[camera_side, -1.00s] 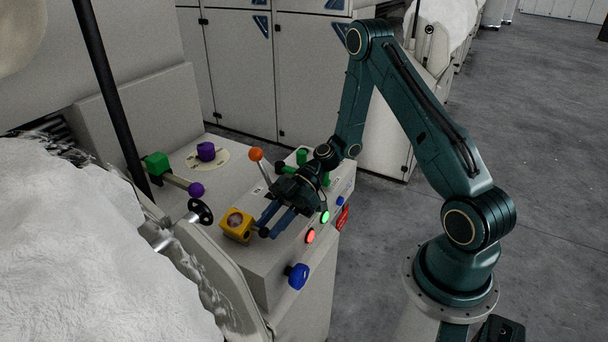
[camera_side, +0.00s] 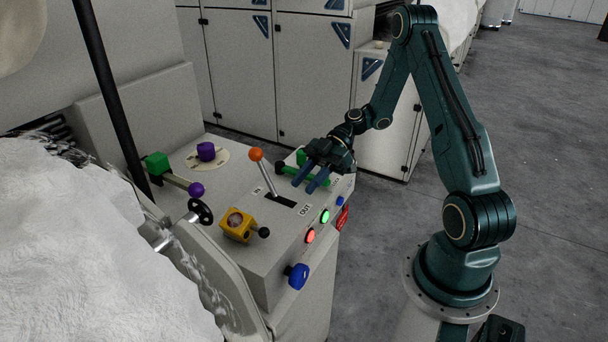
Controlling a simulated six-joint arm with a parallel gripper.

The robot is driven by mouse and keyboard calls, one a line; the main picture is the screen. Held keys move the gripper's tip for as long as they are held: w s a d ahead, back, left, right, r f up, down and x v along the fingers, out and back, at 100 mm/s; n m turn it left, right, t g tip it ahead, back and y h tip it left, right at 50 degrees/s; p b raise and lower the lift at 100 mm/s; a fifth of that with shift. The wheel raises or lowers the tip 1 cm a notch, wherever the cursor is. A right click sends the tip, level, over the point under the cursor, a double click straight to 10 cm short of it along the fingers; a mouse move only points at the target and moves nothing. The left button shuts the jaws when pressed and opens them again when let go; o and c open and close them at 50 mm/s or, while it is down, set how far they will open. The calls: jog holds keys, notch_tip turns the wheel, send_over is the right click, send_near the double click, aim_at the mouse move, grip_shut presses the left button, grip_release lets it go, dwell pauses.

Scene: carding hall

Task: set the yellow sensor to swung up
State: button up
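The yellow sensor (camera_side: 237,225) is a small yellow box with a round lens-like disc, on the near left part of the machine's top panel. A short stalk with a black ball (camera_side: 264,232) sticks out from its right side, low and close to the panel. My gripper (camera_side: 304,187) is above the far right part of the panel, up and to the right of the sensor and apart from it. Its two blue fingers are spread with a gap between them, and I see nothing held.
An orange-knobbed lever (camera_side: 257,155) stands between sensor and gripper. A green handle (camera_side: 315,178) lies close behind the fingers. A handwheel (camera_side: 200,211) is left of the sensor; lit buttons (camera_side: 310,236) and a blue knob (camera_side: 297,275) are on the front. Purple-knobbed handle (camera_side: 196,190) sits farther left.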

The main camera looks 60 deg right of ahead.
jog(key=shift+d, duration=0.2)
jog(key=shift+o, duration=1.4)
notch_tip(320, 180, up, 10)
jog(key=f+m+g+h, duration=0.1)
jog(key=m+g+h, duration=0.2)
jog(key=m+h, duration=0.85)
send_over(263, 228)
jog(key=d, duration=0.2)
jog(key=shift+w+a+r+n, duration=0.1)
jog(key=shift+w+r+n, duration=0.15)
jog(key=shift+n, duration=0.2)
jog(key=shift+f, duration=0.1)
jog(key=f, duration=0.4)
jog(key=a+f, duration=0.1)
jog(key=f, duration=0.8)
jog(key=shift+s+a+f, duration=0.25)
jog(key=shift+a+f, duration=0.05)
